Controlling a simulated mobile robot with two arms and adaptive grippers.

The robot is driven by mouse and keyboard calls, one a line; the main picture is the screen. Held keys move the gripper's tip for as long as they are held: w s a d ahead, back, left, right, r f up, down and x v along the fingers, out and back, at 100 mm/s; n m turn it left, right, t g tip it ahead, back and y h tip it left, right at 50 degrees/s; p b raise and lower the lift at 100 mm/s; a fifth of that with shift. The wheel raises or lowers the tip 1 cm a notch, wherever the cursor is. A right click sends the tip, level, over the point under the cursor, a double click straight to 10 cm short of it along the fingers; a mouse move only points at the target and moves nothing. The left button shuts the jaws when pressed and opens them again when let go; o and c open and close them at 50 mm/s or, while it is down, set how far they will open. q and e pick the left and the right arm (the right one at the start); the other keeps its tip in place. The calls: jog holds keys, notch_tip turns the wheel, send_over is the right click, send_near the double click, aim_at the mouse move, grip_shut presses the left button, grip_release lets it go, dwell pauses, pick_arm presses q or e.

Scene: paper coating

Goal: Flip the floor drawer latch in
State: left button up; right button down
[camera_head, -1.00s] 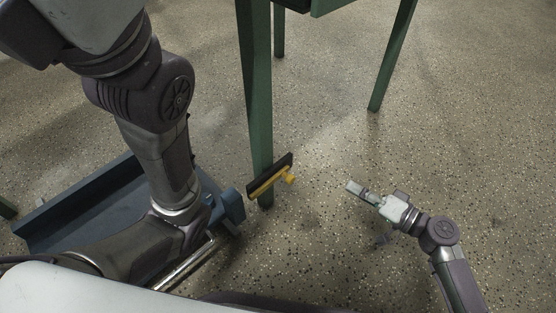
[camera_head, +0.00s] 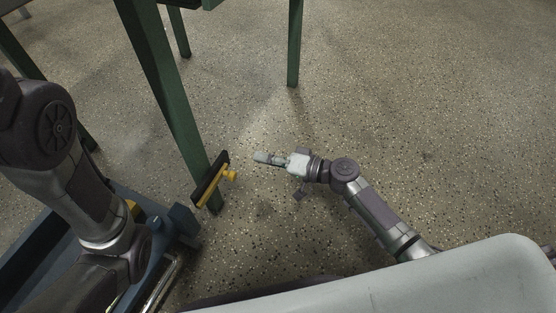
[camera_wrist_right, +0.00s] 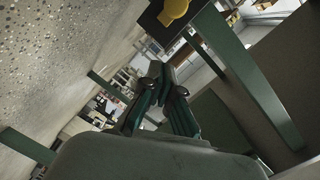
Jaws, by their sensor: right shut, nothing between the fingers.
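The latch is a black plate (camera_head: 208,182) with a yellow bar and a yellow knob (camera_head: 231,176), at the lower part of a green table leg (camera_head: 166,95). In the right wrist view the yellow knob (camera_wrist_right: 174,10) and black plate (camera_wrist_right: 153,24) show at the top edge. The blue floor drawer (camera_head: 22,262) lies at the lower left, partly hidden by my left arm. My right gripper (camera_head: 258,157) is shut and empty, just right of the knob and apart from it in the picture. Its fingers also show in the right wrist view (camera_wrist_right: 166,78). My left gripper cannot be made out.
A metal bar (camera_head: 158,288) runs along the drawer's right side. More green legs (camera_head: 294,45) stand behind.

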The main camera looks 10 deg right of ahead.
aim_at(227, 165)
jog(key=shift+s+a+f, duration=0.15)
jog(key=shift+a+f, duration=0.2)
jog(key=shift+a, duration=0.5)
jog(key=shift+s+a+f, duration=0.15)
jog(key=shift+a+f, duration=0.25)
jog(key=shift+a, duration=0.5)
jog(key=shift+s+a+f, duration=0.15)
jog(key=shift+a+f, duration=0.2)
jog(key=shift+a, duration=0.5)
jog(key=shift+s, duration=0.1)
